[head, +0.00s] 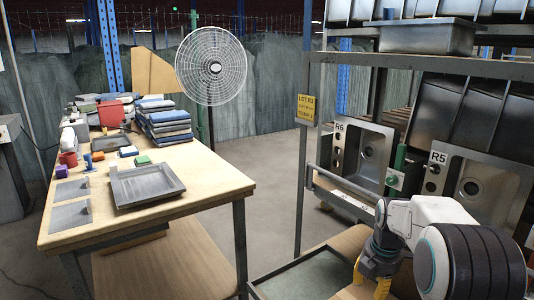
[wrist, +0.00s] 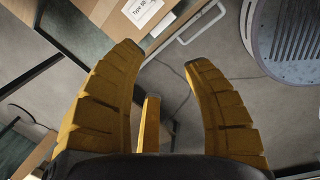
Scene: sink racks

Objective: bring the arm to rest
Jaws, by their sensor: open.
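My gripper (head: 370,286) hangs at the bottom right of the head view, with its yellow fingers pointing down beside the rack. My white and black arm (head: 445,235) is bent in front of the rack's lower right. Beyond the fingers, the wrist view shows grey floor (wrist: 165,85). The fingertips are partly cut off at the lower edge of the head view.
A rack (head: 430,66) holds steel sinks labelled R6 (head: 339,153) and R5 (head: 438,186), close to my arm. A wooden table (head: 210,180) with a metal tray (head: 147,185) and stacked blue cloths (head: 163,122) stands left. Open floor lies between, near the fan (head: 211,66).

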